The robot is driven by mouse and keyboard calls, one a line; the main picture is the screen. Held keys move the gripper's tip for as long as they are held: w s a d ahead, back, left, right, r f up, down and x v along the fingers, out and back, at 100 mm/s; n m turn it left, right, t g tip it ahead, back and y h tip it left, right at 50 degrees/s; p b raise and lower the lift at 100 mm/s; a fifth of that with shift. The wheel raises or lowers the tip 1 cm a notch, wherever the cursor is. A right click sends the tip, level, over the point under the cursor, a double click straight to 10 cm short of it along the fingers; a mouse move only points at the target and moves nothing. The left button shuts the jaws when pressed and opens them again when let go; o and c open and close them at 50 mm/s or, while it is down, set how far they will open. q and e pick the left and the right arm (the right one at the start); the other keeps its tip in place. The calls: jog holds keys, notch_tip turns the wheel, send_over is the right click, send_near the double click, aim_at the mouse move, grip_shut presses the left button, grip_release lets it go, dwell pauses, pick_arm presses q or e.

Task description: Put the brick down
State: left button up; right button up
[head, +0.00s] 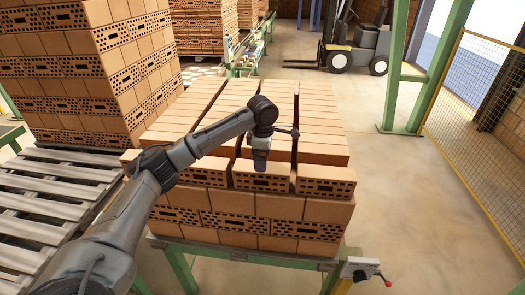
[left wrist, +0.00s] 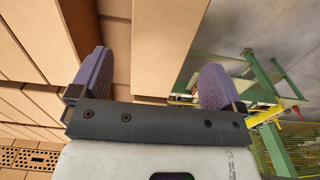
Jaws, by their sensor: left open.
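An orange-brown brick (head: 262,179) with a holed face lies in the top layer at the front edge of the brick stack. Narrow dark gaps separate it from the bricks on both sides. My left gripper (head: 261,163) points down right over this brick. In the left wrist view the left gripper (left wrist: 154,68) is open, with its two purple pads apart and a brick (left wrist: 165,45) showing between them. Space shows between the pads and the brick's sides. I cannot tell how far down the pads reach. My right gripper is in neither view.
The stack (head: 278,207) stands on a green-framed table (head: 235,252). A taller brick stack (head: 70,70) and grey wooden pallets (head: 45,195) are at the left. A yellow mesh fence (head: 485,85) is at the right, a forklift (head: 350,45) behind. The floor right of the table is clear.

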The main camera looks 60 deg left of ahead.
pick_arm(q)
jog(key=shift+r+b, duration=0.4)
jog(key=shift+r, duration=1.7)
